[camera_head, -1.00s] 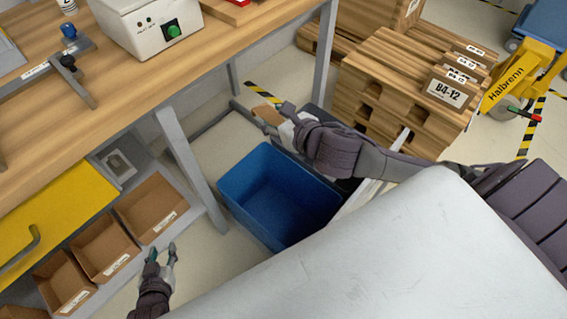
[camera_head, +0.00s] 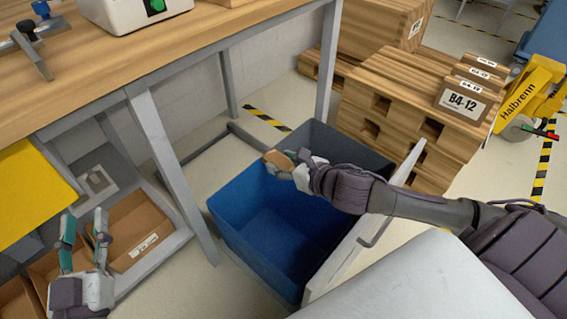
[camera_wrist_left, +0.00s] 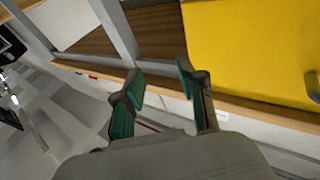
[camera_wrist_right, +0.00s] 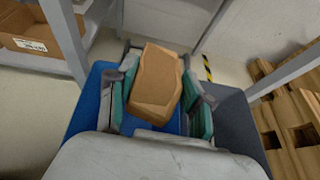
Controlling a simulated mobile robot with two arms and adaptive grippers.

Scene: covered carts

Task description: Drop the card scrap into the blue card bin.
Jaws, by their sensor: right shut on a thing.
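The card scrap (camera_wrist_right: 154,84) is a brown, irregular piece of card. My right gripper (camera_wrist_right: 158,95) is shut on it; the scrap (camera_head: 278,160) also shows at the fingertips in the head view. The blue card bin (camera_head: 232,238) is an open tub, with a dark grey bin (camera_head: 355,150) behind it. The right gripper (camera_head: 283,162) is above the bins, near the blue bin's far rim. In the right wrist view the blue bin (camera_wrist_right: 86,105) lies beneath the gripper. My left gripper (camera_head: 82,232) is open and empty at the lower left, near the shelf boxes.
A wooden workbench (camera_head: 110,75) and its grey leg (camera_head: 165,165) stand left of the bins. Stacked pallets (camera_head: 400,100) with B4-12 boxes are behind, near a yellow pallet truck (camera_head: 530,95). Cardboard boxes (camera_head: 140,225) sit on the low shelf.

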